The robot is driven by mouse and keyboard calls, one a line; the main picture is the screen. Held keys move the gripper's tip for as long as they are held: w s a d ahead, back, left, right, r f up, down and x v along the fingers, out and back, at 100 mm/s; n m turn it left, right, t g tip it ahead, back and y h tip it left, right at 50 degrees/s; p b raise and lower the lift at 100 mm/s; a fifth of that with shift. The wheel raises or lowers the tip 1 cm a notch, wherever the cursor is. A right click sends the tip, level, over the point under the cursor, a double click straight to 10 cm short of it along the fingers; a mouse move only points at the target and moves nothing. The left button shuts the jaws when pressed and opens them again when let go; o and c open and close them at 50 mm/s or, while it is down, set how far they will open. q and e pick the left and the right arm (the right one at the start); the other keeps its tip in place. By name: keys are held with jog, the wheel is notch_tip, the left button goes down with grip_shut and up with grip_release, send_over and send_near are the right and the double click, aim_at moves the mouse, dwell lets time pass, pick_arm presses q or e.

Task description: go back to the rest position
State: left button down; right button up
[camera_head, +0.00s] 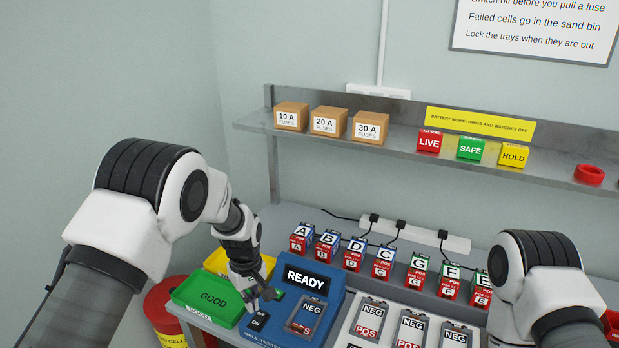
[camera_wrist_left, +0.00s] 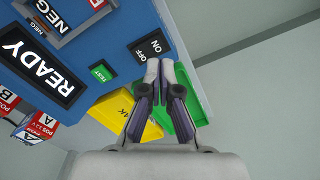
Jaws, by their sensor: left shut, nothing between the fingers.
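My left gripper (camera_head: 257,300) is shut and empty. It is just above the blue tester (camera_head: 300,271), close to the black ON/OFF switch (camera_head: 259,319). In the left wrist view its fingertips (camera_wrist_left: 166,68) are together, just below the switch (camera_wrist_left: 148,48) in the picture; I cannot tell whether they touch it. The tester's screen (camera_head: 306,280) reads READY. A green TEST button (camera_wrist_left: 103,72) is beside the switch. My right arm comes in at the lower right; its gripper is out of view.
A green GOOD tray (camera_head: 207,300) and a yellow tray (camera_head: 222,262) stand left of the tester. Several lettered cells (camera_head: 353,256) stand at the back of the bench. Metal cell trays (camera_head: 411,330) lie to the right. A grey shelf (camera_head: 400,143) with fuse boxes (camera_head: 329,121) hangs above.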

pick_arm(q)
jog(key=s+a+f+g+b, duration=0.1)
jog(key=s+a+f+g, duration=0.15)
jog(key=s+f, duration=0.65)
jog(key=s+a+f+g, duration=0.2)
jog(key=s+a+f, duration=0.1)
jog(key=s+f, duration=0.65)
jog(key=s+a+m+t, duration=0.2)
jog(key=s+m+t, duration=0.2)
jog(key=s, duration=1.2)
jog(key=m, duration=0.3)
jog(key=shift+r+m+t+b, duration=0.3)
jog(key=shift+r+t, duration=0.05)
jog(key=shift+r, duration=0.05)
